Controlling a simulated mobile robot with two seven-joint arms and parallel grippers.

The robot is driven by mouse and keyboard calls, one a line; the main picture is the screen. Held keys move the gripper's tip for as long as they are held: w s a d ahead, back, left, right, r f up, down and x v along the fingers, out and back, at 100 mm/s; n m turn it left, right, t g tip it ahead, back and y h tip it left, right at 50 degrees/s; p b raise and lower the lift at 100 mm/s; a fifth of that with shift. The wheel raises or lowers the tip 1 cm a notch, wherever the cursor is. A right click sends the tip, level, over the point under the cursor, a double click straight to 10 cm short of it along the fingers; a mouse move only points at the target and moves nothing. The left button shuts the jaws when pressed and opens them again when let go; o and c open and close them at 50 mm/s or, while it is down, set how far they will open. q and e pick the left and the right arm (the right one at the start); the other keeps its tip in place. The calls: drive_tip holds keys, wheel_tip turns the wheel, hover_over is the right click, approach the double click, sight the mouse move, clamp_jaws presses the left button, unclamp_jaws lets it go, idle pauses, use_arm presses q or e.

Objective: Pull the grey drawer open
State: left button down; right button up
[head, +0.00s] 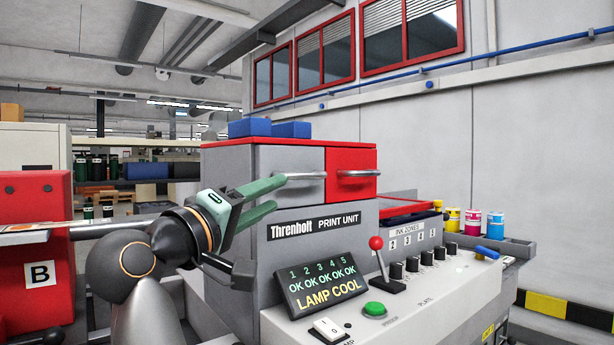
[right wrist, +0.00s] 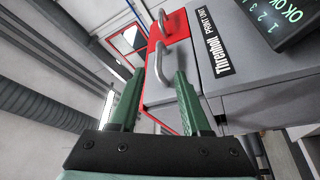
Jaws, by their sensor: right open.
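The grey drawer (head: 288,158) is at the top of the print unit, its front level with the red drawer beside it, so it looks shut. Its silver bar handle (head: 305,176) runs across the front. My right gripper (head: 277,193), with green fingers, is open and empty at the handle's left end. In the right wrist view, the drawer handle (right wrist: 160,60) shows between and just beyond the fingertips of the gripper (right wrist: 161,75). I cannot tell whether the fingers reach around the bar. My left gripper is not in view.
A red drawer (head: 352,160) with its own handle adjoins on the right. Blue boxes (head: 250,128) stand on the unit's top. Below are a tilted display (head: 322,286) and a control panel with a red-knobbed lever (head: 376,243) and a green button (head: 374,309).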

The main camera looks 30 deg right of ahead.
sight(306, 177)
drive_tip(key=p+x, duration=0.1)
drive_tip(key=x, duration=1.1)
drive_tip(key=shift+w+r, duration=0.1)
drive_tip(key=shift+r, duration=0.05)
clamp_jaws()
idle(1.1)
